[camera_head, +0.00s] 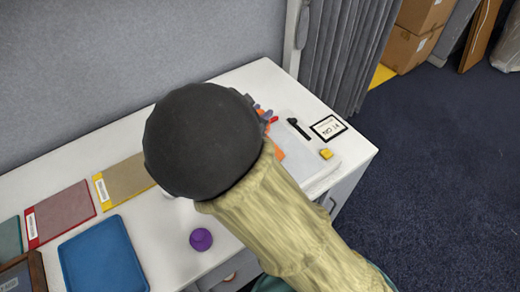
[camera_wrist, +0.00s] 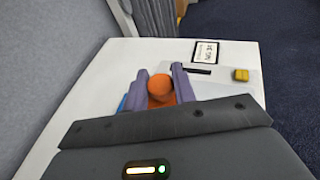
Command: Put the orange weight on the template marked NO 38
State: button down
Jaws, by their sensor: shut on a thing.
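My gripper (camera_wrist: 160,70) is shut on the orange weight (camera_wrist: 159,86), which shows as a rounded orange top between the two purple-grey fingers in the wrist view. Its lower part is hidden. In the head view my arm covers most of the gripper and of the weight. A black-framed white card (camera_head: 328,128) lies flat near the far right end of the table, also seen in the wrist view (camera_wrist: 205,52). Its marking is upside down and too small to read surely. The gripper is to the left of and nearer than this card in the wrist view.
A black bar (camera_head: 298,128) lies beside the card. A yellow block (camera_head: 326,154) sits on a pale board (camera_head: 316,172). A purple weight (camera_head: 201,240), a blue tray (camera_head: 102,257), and red (camera_head: 60,213) and yellow-edged (camera_head: 125,179) panels lie leftward. A grey partition (camera_head: 80,70) backs the table.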

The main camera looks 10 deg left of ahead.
jog(key=shift+f, duration=2.85)
jog(key=shift+f+p, duration=0.3)
jog(key=shift+f, duration=1.8)
jog(key=shift+f, duration=0.2)
jog(key=c, duration=1.1)
grip_release()
jog(key=shift+c, duration=0.2)
